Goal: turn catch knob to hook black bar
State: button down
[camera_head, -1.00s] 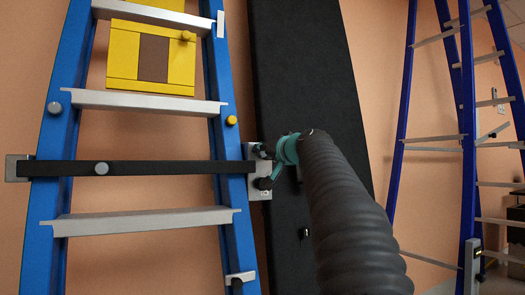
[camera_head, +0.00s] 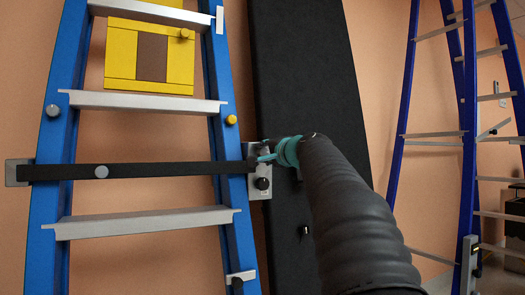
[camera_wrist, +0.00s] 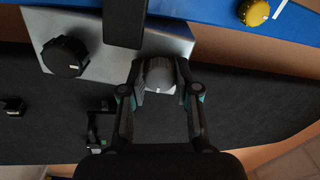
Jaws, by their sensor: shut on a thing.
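The black bar (camera_head: 140,171) lies across the blue ladder, and its right end reaches a silver plate (camera_head: 254,192) on the right rail. In the wrist view the bar's end (camera_wrist: 124,22) overlaps the plate (camera_wrist: 180,42). A round grey knob (camera_wrist: 160,73) sits on the plate beside the bar's end. I take it to be the catch knob. My gripper (camera_wrist: 160,85) is shut on this grey knob, one finger on each side. In the head view my gripper (camera_head: 264,157) hides the knob. Whether the catch overlaps the bar cannot be told.
A black knob (camera_wrist: 65,57) is on the same plate, on the bar's other side; it also shows in the head view (camera_head: 262,183). A yellow knob (camera_head: 231,119) is on the rail above. A dark panel (camera_head: 305,80) stands behind my arm.

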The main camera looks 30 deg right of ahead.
jog(key=shift+m, duration=0.4)
jog(key=c, duration=0.8)
grip_release()
jog(key=shift+c, duration=0.2)
jog(key=shift+s, duration=0.1)
jog(key=s, duration=1.1)
jog(key=shift+s+d, duration=0.25)
jog(key=shift+s, duration=0.15)
